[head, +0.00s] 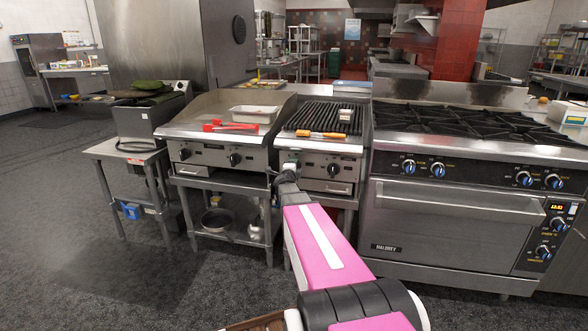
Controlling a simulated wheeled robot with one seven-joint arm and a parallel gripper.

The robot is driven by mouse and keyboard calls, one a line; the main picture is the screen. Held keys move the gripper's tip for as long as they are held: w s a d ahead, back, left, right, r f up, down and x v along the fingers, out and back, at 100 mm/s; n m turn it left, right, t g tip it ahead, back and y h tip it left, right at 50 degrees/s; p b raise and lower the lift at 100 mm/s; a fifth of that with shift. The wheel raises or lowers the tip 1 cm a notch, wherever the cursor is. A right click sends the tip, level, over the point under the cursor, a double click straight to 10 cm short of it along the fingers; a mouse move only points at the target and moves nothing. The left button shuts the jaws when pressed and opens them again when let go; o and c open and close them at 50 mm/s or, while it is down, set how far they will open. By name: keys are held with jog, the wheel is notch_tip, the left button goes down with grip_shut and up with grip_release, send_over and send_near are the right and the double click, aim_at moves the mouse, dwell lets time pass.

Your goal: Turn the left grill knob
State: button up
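The grill (346,148) with dark ridged grates stands in the middle, between a flat griddle and the range. Its right knob (333,170) is dark and shows clearly on the front panel. The left part of that panel is behind my gripper (284,172), so the left grill knob is hidden or nearly so. My gripper is at the left end of the panel, close to its face. Whether it touches the knob, and whether its fingers are open or shut, is too small to tell.
The griddle (190,127) with two dark knobs stands to the left, holding red-handled tongs (232,126) and a white tray (254,114). Orange-handled tongs (321,134) lie on the grill. The range (455,215) with blue knobs stands to the right. Dark floor (110,285) is open at front left.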

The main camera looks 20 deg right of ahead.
jog(key=shift+m, duration=0.4)
jog(key=o, duration=0.9)
jog(key=shift+s+a, duration=0.1)
jog(key=shift+s, duration=0.05)
jog(key=v, duration=1)
jog(key=shift+s+a, duration=0.2)
jog(key=shift+s, duration=0.05)
